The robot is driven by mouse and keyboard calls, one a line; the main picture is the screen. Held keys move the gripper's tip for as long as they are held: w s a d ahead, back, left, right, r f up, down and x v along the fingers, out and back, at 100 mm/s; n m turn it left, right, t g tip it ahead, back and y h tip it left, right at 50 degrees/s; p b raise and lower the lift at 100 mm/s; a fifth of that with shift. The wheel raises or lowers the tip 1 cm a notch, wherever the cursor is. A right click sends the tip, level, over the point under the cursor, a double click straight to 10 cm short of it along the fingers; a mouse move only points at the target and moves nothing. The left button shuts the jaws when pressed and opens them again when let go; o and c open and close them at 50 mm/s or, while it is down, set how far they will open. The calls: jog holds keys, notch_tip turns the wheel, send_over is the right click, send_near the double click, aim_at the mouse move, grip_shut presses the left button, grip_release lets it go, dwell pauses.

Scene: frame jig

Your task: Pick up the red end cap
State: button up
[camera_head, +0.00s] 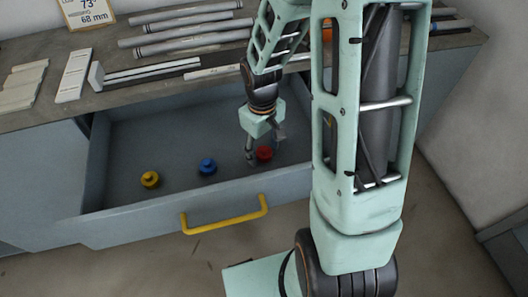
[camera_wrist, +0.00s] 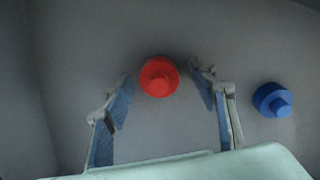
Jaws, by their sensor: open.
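The red end cap (camera_head: 264,153) lies on the floor of an open drawer (camera_head: 130,203), right of the blue and yellow caps. In the wrist view my gripper (camera_wrist: 160,85) is open, with one finger on either side of the cap and a gap to each. Whether the fingertips are at the cap's height is hard to tell.
A blue cap (camera_head: 208,166) and a yellow cap (camera_head: 150,179) stand to the left in the drawer. The blue cap (camera_wrist: 273,100) is right of my gripper in the wrist view. The drawer has a yellow handle (camera_head: 225,215). Grey rods (camera_head: 185,35) lie on the worktop (camera_head: 105,45) above.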

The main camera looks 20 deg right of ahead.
jog(key=c, duration=0.8)
